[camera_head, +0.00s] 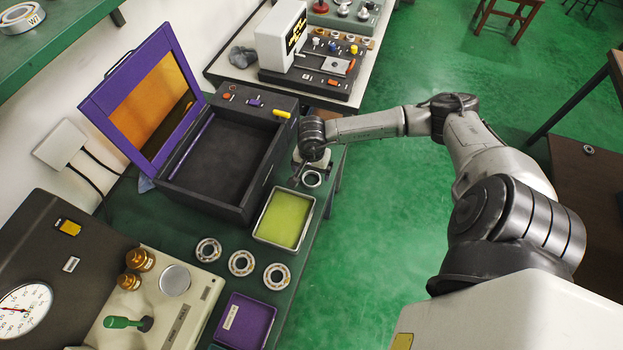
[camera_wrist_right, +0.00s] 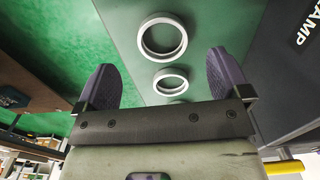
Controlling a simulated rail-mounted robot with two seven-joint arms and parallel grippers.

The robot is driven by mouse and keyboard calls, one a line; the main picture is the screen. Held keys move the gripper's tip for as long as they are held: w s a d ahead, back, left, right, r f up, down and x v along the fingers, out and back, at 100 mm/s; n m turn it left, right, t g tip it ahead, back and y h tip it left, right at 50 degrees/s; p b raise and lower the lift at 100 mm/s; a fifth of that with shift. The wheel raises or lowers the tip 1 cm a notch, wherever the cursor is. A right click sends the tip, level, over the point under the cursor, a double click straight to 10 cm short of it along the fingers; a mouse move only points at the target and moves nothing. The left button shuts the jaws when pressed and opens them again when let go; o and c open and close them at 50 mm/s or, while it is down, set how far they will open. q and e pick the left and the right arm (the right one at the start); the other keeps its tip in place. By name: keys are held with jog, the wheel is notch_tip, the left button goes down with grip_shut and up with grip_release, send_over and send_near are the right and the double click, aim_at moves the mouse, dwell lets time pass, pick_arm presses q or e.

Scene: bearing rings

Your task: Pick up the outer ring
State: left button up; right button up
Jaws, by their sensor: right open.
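My right gripper (camera_head: 309,165) is over the green bench edge, right of the dark open box. In the right wrist view my right gripper (camera_wrist_right: 160,60) is open, with nothing between its two dark fingers. A larger plain metal ring (camera_wrist_right: 163,59) lies flat on the green surface ahead of the fingertips. A smaller ring (camera_wrist_right: 171,90) lies nearer, between the fingers in the picture. Part of a third round piece shows below it, mostly hidden by the gripper body. In the head view a pale ring (camera_head: 312,186) lies just below the gripper. My left gripper is not in view.
The dark box (camera_head: 232,211) with a raised purple-framed lid (camera_head: 179,63) stands close left of the gripper. A tray with yellow-green content (camera_head: 260,235) sits just in front. Several bearings (camera_head: 241,273) lie nearer, beside a purple tray (camera_head: 268,309). Open floor lies right.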

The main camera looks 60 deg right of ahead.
aim_at(311, 180)
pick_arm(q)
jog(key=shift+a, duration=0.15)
pick_arm(e)
notch_tip(311, 180, down, 5)
jog(key=shift+w+a+r, duration=0.1)
jog(key=shift+r, duration=0.1)
jog(key=shift+f, duration=0.3)
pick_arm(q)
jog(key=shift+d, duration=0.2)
pick_arm(e)
jog(key=shift+c, duration=0.4)
jog(key=c, duration=0.3)
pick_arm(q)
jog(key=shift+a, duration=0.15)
pick_arm(e)
jog(key=c, duration=0.7)
jog(key=shift+o, duration=0.2)
jog(key=shift+r, duration=0.1)
